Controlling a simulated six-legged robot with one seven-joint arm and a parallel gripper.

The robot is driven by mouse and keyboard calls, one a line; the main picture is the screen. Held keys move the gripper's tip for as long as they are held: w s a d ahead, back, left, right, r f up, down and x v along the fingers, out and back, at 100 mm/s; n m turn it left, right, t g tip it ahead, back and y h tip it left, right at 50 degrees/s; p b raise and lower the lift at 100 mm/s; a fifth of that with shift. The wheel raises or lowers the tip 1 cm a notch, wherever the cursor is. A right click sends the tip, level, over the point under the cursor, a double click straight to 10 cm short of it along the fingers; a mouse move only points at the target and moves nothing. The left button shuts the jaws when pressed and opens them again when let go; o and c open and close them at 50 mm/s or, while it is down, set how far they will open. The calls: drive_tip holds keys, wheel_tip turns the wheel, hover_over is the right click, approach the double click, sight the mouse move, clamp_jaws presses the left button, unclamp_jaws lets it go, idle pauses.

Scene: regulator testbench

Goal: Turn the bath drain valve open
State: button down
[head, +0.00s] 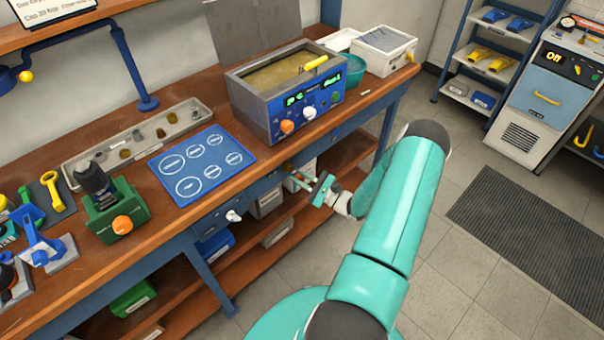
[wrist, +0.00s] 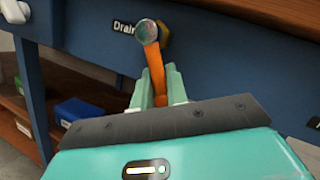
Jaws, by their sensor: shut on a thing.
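The drain valve has an orange lever (wrist: 152,57) hanging from a round metal pivot (wrist: 147,32), tilted slightly, on the blue bench front beside a "Drain" label (wrist: 123,27). My gripper (wrist: 159,82) is shut on the lower part of the lever, one finger on each side. In the head view my gripper (head: 307,184) is at the bench front, below the bath (head: 262,118); the lever is too small to make out clearly there. The bath is a metal tank of yellowish liquid with a blue control panel (head: 308,112).
A white handle (head: 233,215) sticks out of the bench front to the left. The wooden bench top (head: 262,158) overhangs the valve. Bins and a lower shelf (head: 290,222) lie under the bench. The floor to the right is open, with a dark mat (head: 530,240).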

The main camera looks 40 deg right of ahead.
drive_tip(key=m, duration=0.1)
drive_tip(key=a+m+t+h, duration=0.1)
drive_tip(key=m, duration=0.2)
drive_tip(key=shift+s+a+f+m+t, duration=0.1)
drive_tip(key=shift+a+f+m+t, duration=0.1)
drive_tip(key=shift+f+m+t, duration=0.1)
drive_tip(key=shift+a+m+t+h, duration=0.25)
drive_tip(key=shift+m+h, duration=0.2)
drive_tip(key=shift+m, duration=0.3)
drive_tip(key=shift+a+m+t+h, duration=0.2)
drive_tip(key=shift+m+h, duration=0.25)
drive_tip(key=shift+m, duration=0.3)
drive_tip(key=shift+a, duration=0.1)
drive_tip(key=c, duration=1.4)
unclamp_jaws()
drive_tip(key=v, duration=1.3)
drive_tip(key=shift+s+f, duration=0.2)
drive_tip(key=shift+s, duration=0.15)
